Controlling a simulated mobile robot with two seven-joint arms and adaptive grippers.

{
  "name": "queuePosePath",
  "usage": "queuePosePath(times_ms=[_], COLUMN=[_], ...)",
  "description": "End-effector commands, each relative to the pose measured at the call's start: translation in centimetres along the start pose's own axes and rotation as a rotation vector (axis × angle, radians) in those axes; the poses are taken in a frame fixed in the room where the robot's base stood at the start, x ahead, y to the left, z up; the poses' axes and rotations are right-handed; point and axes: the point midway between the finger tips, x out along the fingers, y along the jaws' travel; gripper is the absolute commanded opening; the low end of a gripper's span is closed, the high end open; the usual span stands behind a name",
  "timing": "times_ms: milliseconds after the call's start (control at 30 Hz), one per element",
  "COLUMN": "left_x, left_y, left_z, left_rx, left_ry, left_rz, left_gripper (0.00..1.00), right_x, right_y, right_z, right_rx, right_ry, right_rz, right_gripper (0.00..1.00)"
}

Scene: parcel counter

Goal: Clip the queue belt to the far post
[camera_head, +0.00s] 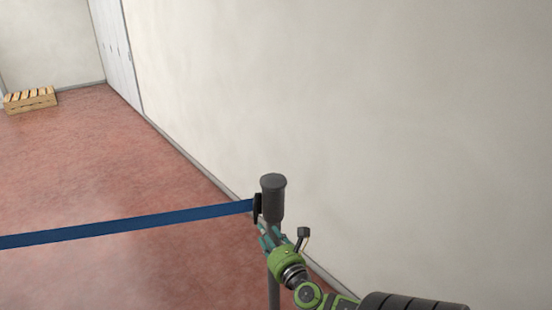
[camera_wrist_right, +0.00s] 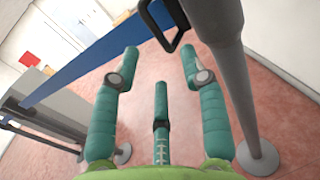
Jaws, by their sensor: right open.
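The post (camera_head: 273,200) is dark grey with a wide round head, upright near the wall. The wrist view shows its shaft (camera_wrist_right: 222,60). The blue queue belt (camera_head: 130,226) runs taut from the left edge to the post's head; it also crosses the wrist view (camera_wrist_right: 85,65). The belt's black end clip (camera_head: 257,208) is against the left side of the head; its loop shows in the wrist view (camera_wrist_right: 165,25). I cannot tell whether it is latched. My right gripper (camera_head: 268,236) is open and empty, just below the clip, its teal fingers (camera_wrist_right: 157,68) apart from it. My left gripper is out of view.
The pale wall (camera_head: 400,120) stands close behind the post on the right. A wooden pallet or crate (camera_head: 30,98) lies at the far left. The red floor (camera_head: 110,175) is open left of the post. A grey panel (camera_wrist_right: 50,103) is at left in the wrist view.

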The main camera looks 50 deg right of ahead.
Motion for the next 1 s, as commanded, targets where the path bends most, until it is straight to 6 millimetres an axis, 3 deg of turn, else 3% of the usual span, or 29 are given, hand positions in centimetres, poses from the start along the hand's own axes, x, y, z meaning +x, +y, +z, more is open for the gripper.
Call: queuePosePath(times_ms=[100,333,1000], left_x=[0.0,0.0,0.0], left_y=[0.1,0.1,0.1], left_z=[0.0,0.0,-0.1], left_rx=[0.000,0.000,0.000], left_ry=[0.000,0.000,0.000], left_rz=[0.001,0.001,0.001], left_gripper=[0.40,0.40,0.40], right_x=[-2.6,-5.1,-5.4], right_y=[-0.1,-0.1,-0.1], right_z=[-0.1,0.0,0.0], right_rx=[0.002,0.000,0.001], right_ry=[0.003,0.000,0.000], right_rz=[-0.002,-0.002,-0.002], right_gripper=[0.44,0.44,0.44])
